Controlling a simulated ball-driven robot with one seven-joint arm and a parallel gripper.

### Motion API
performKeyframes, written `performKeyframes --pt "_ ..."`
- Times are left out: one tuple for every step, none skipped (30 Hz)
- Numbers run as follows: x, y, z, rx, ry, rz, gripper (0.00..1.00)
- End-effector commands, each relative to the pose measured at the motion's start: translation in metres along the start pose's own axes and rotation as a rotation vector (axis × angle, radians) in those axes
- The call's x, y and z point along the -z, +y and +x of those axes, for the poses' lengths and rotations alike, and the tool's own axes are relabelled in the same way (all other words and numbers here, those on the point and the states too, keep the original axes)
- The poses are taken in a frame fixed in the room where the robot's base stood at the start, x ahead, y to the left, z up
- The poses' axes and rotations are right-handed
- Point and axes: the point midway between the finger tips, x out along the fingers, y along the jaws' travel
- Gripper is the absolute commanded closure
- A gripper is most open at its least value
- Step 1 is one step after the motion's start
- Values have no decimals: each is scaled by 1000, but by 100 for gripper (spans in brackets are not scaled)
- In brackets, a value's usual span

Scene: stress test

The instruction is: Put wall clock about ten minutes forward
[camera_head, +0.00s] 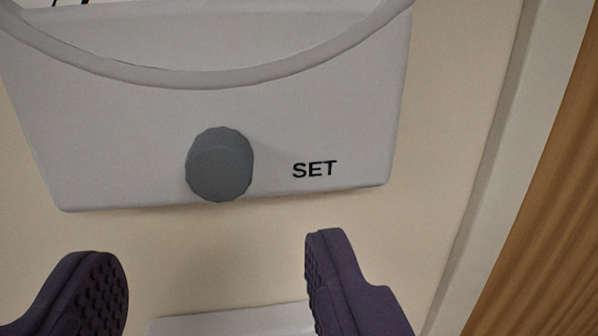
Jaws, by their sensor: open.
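The lower part of the white wall clock (110,125) fills the top of the head camera view. Its round rim (200,78) curves across the panel, and only a sliver of the face with dark marks shows at the top left. The hands and the time cannot be read. A grey faceted knob (220,165) sticks out of the panel below the rim, with the word SET printed to its right. My gripper (217,268) is open and empty. Its two dark purple padded fingers are below the knob in the picture, one to each side, and do not touch it.
A pale edge of another object (235,320) shows at the bottom between the fingers. A light vertical trim (490,160) and a brown wooden surface (545,200) stand at the right. The cream wall (425,190) around the clock is bare.

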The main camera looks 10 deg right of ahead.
Motion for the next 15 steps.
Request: performKeyframes --pt "-1 0 2 -3 -3 -2 40" --pt "-2 0 5 -5 -3 -2 40" --pt "-2 0 10 -5 -3 -2 40" --pt "-3 0 15 -5 -3 -3 40" --pt "-3 0 21 -5 -3 -3 40" --pt "-4 0 28 -5 -4 -2 40" --pt "-3 0 34 -5 -3 -2 40" --pt "-3 0 40 -5 -4 -2 40" --pt "-2 0 47 -4 -3 -2 40" --pt "-3 0 52 -4 -3 -2 40" --pt "-2 0 56 -4 -2 -2 40" --pt "-2 0 62 -4 -2 -2 40" --pt "-2 0 65 -4 -2 -2 40" --pt "-2 0 68 -4 -2 -1 40" --pt "-2 0 72 -3 -1 -1 40"
